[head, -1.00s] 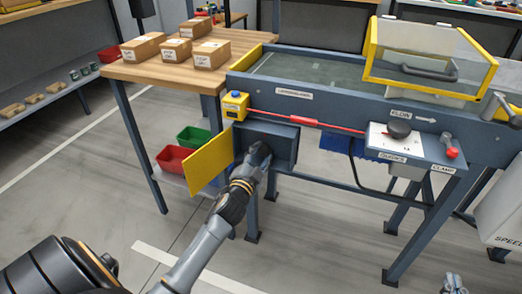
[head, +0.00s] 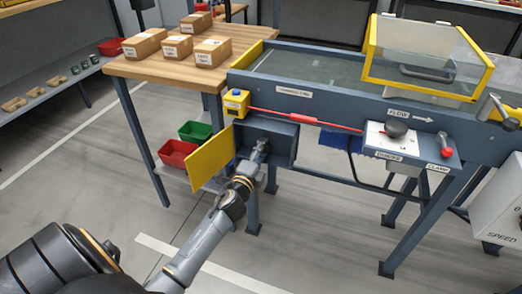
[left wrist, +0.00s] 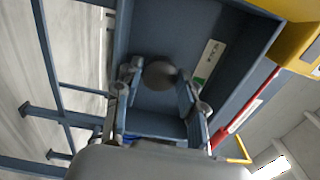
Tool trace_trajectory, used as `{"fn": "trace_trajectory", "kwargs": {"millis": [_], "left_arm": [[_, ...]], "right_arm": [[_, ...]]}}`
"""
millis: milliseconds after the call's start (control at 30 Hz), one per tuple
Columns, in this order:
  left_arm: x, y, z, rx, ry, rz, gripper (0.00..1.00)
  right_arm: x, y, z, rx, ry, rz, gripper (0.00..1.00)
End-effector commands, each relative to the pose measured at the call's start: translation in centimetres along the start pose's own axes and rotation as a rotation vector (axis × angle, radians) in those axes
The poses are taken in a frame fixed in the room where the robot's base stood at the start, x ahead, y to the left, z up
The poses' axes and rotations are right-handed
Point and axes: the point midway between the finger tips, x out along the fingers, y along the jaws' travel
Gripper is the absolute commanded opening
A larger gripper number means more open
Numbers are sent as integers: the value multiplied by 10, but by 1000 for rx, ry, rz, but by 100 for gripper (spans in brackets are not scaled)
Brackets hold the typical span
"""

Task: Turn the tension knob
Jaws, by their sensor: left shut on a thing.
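A dark round knob (left wrist: 160,73), which I take for the tension knob, sits inside a blue-grey box (head: 284,141) under the conveyor's left end. The box's yellow door (head: 210,160) stands open to the left. My left gripper (head: 261,150) reaches into the box from the front. In the left wrist view its two fingers (left wrist: 160,95) are on either side of the knob, shut on it. In the head view the knob is hidden behind the gripper. My right gripper is not in view.
A wooden table (head: 150,67) with several cartons stands at the left. Red (head: 177,153) and green (head: 195,131) bins sit below it. A red cord (head: 305,120) runs above the box. A plate with a black knob (head: 396,129) is farther right.

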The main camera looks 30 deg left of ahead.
Motion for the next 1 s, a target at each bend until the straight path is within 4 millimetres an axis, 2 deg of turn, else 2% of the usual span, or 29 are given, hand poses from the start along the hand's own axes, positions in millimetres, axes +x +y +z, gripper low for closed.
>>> {"fn": "trace_trajectory", "kwargs": {"millis": [633, 667, 733, 767, 1000], "left_arm": [[0, 1, -1, 48, 3, 1, 8], [0, 1, -1, 48, 3, 1, 44], [0, 1, -1, 47, 2, 1, 58], [0, 1, -1, 47, 2, 1, 62], [0, 2, 0, 47, 1, 3, 62]], "right_arm": [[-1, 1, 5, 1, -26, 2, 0], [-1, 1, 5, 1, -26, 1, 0], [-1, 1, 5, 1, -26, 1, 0], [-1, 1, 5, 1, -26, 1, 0], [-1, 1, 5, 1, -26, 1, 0]]}}
